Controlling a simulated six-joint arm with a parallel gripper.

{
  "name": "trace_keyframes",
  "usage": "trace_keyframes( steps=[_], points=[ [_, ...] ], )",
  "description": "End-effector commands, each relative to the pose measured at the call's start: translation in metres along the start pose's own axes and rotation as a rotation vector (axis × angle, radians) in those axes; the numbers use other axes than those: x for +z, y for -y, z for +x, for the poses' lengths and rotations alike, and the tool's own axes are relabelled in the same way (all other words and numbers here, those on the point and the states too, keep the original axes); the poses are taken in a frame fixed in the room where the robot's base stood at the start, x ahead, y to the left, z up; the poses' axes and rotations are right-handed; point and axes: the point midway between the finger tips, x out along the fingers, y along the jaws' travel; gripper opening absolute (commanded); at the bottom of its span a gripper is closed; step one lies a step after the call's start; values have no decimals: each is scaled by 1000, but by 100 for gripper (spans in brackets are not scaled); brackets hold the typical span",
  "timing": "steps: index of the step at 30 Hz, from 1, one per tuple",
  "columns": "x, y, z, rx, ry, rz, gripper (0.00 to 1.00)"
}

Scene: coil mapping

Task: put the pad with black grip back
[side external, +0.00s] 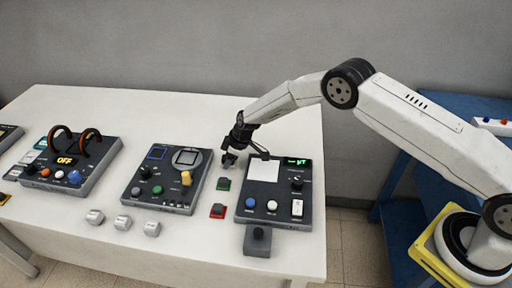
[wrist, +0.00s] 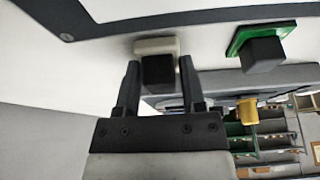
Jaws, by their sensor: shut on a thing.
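My gripper (wrist: 158,70) is shut on the black grip (wrist: 158,70) of a pale, whitish pad (wrist: 157,46), with one finger on each side of the grip. In the side external view my gripper (side external: 229,160) is low over the white table, between the middle and right instruments. The pale pad cannot be made out there against the table. Whether it touches the table is unclear. A green pad with a black grip (wrist: 262,53) lies to the right in the wrist view. In the side external view the green pad (side external: 223,184) is just in front of my gripper.
A red pad (side external: 217,211) lies nearer the front. The right instrument (side external: 272,205) has a white panel and green display. The middle instrument (side external: 160,185) has a yellow knob. Several white blocks (side external: 122,222) and a dark block (side external: 257,240) stand near the front edge.

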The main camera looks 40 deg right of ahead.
Motion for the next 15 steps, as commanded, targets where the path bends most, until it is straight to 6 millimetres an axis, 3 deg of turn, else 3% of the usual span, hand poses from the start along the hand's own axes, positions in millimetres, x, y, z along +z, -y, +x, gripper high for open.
trace_keyframes(
  steps=[11,12,14,15],
  points=[
    [1,0,3,1,0,0,0],
    [1,0,3,1,0,0,64],
    [1,0,3,1,0,0,83],
    [1,0,3,1,0,0,87]
  ],
)
